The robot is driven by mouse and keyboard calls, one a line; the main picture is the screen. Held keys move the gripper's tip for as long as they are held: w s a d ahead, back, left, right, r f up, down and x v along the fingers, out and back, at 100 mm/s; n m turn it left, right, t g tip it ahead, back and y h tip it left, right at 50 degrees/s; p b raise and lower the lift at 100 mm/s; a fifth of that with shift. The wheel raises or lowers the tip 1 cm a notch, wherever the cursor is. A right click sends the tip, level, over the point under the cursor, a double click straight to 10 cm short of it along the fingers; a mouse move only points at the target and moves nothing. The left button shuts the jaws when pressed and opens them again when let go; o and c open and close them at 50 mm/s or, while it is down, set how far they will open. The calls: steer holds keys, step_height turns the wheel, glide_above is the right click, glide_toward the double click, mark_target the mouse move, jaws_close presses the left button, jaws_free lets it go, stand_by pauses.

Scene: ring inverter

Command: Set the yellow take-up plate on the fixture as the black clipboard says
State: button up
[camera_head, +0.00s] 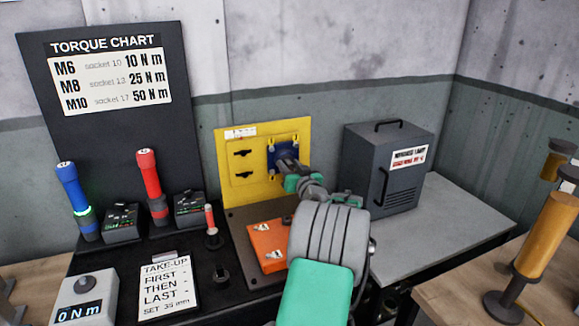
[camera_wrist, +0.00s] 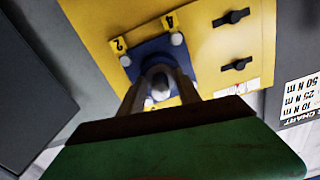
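An upright yellow panel (camera_head: 222,165) stands at the back of the dark fixture base. On its face is a yellow plate (camera_head: 257,168) with two black wing-shaped pieces; it also shows in the wrist view (camera_wrist: 205,58). A blue square piece (camera_wrist: 190,61) has pale bolt heads at its corners, with tags 2 and 4 visible. My gripper (camera_wrist: 161,74) is at the blue piece, its fingers either side of a pale rounded part (camera_wrist: 160,84). Whether they clamp it is unclear. The black clipboard (camera_head: 164,290) reads "TAKE-UP FIRST THEN LAST - SET 35 mm".
A torque chart (camera_head: 108,75) stands behind blue (camera_head: 72,197) and red (camera_head: 152,185) drivers. An orange block (camera_head: 266,243) lies before the panel. A 0 N m meter (camera_head: 85,305) is front left. A dark grey box (camera_head: 385,165) stands right; grey tabletop (camera_head: 450,225) before it is clear.

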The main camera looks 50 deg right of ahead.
jaws_close()
steer(key=shift+f, duration=0.1)
stand_by(1.1)
